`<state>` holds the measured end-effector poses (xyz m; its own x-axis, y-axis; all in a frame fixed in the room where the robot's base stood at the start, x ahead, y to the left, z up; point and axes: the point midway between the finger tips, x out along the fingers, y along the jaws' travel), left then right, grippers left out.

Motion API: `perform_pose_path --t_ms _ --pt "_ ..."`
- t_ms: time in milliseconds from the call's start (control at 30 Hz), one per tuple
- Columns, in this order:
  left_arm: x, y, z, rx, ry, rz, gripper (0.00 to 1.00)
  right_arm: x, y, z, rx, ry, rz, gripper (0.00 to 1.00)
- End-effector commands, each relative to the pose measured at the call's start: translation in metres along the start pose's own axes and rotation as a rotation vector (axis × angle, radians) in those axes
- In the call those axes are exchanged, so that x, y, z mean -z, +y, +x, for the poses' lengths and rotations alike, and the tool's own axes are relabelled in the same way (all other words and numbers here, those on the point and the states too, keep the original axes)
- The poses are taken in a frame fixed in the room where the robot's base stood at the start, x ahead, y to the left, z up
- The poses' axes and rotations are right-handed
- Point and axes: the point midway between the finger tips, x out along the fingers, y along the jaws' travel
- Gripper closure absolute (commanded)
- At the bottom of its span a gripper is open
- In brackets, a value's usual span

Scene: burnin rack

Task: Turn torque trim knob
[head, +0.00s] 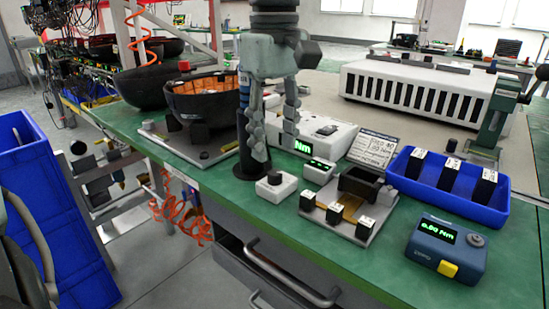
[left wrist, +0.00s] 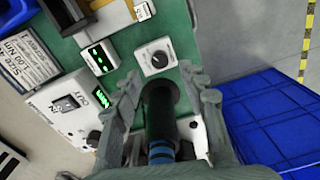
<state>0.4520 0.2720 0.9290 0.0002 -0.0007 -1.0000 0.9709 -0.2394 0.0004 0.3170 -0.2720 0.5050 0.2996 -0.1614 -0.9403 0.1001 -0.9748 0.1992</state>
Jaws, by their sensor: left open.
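The torque trim knob (head: 276,178) is a dark round knob on a small white box (head: 285,190) near the bench's front edge. In the left wrist view the knob (left wrist: 158,59) has a pale pointer mark and lies just beyond the fingertips. My left gripper (head: 273,147) points down above the knob, open, apart from it. In the left wrist view the gripper (left wrist: 159,78) has its fingers spread, with a dark upright cylinder with blue bands (left wrist: 160,122) showing between them. My right gripper is not in view.
A small green-lit display (head: 319,170) stands right of the knob box. Further right are a fixture plate (head: 332,222), a blue bin (head: 440,196) and a blue torque tester (head: 447,247). A black bowl (head: 203,102) is left. Green bench surface (head: 240,195) is clear before the knob.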

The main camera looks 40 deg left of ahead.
Motion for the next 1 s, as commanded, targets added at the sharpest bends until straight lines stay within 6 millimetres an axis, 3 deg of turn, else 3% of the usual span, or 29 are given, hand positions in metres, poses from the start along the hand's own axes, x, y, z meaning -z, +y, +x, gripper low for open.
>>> perform_pose_path --t_ms 200,400,1000 --pt "0.000 0.001 -0.046 -0.003 0.001 0.000 0.57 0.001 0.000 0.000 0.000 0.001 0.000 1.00" --pt "0.000 0.001 -0.067 -0.002 0.001 0.001 0.57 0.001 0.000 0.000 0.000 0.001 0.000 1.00" --pt "0.000 0.000 -0.070 0.000 0.001 0.001 0.57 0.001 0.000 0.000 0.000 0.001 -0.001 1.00"
